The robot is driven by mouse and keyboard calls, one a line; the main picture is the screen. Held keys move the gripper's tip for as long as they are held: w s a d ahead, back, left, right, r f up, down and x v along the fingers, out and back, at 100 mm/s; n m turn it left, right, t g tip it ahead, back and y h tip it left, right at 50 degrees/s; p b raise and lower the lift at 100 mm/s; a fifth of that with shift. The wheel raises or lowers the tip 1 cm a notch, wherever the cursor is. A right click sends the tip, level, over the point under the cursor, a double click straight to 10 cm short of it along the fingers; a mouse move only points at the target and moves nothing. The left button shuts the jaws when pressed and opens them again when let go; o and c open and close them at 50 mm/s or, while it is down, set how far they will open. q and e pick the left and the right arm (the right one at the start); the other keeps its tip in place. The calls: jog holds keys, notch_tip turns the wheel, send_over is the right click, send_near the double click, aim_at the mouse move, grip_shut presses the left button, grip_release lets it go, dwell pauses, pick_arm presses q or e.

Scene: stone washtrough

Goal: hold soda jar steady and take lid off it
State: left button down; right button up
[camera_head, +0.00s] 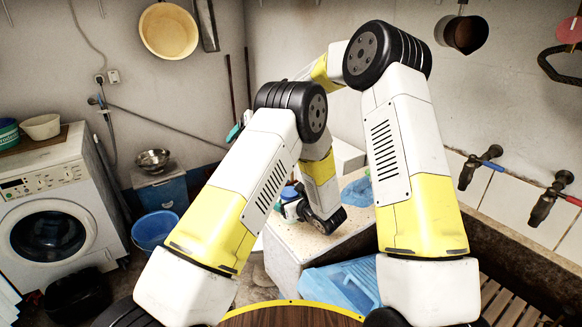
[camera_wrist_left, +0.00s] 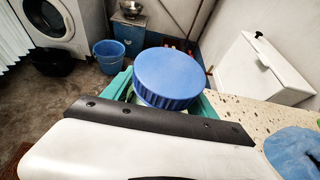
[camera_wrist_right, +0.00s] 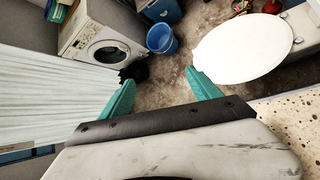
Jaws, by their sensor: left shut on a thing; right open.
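The soda jar (camera_head: 291,209) stands at the left end of the speckled stone ledge, mostly hidden behind my left arm in the head view. Its blue ribbed lid (camera_wrist_left: 168,75) is on top and fills the middle of the left wrist view. My left gripper (camera_wrist_left: 163,97) is shut around the jar just below the lid, with a teal finger on each side. My right gripper (camera_wrist_right: 160,77) is open and empty, with bare floor between its fingers. In the head view, the right gripper (camera_head: 240,127) is up and left of the jar, partly hidden behind my left arm.
Blue cloths (camera_head: 358,191) and a blue washboard-like thing (camera_head: 343,284) lie on and beside the ledge (camera_head: 318,240). A white box (camera_wrist_left: 262,68) stands behind the jar. Taps (camera_head: 481,166) are at right. A white oval surface (camera_wrist_right: 243,48) shows right of my right gripper.

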jog(key=w+d+r+m+t, duration=0.2)
jog(key=w+r+m+t, duration=0.35)
jog(key=w+m, duration=0.25)
jog(key=w+d+m+h, duration=0.3)
jog(key=d+m+h, duration=0.3)
jog(key=d+m, duration=0.45)
jog(key=m+g+h, duration=0.2)
jog(key=m+g, duration=0.8)
send_over(290, 191)
jog(key=f, duration=1)
jog(key=shift+w, duration=0.25)
jog(key=shift+s+f+m+g, duration=0.1)
jog(key=shift+s+m+g, duration=0.15)
jog(key=shift+s, duration=0.05)
jog(key=shift+s+a+f, duration=0.1)
jog(key=shift+f, duration=0.3)
notch_tip(290, 191, down, 7)
jog(key=shift+r, duration=0.1)
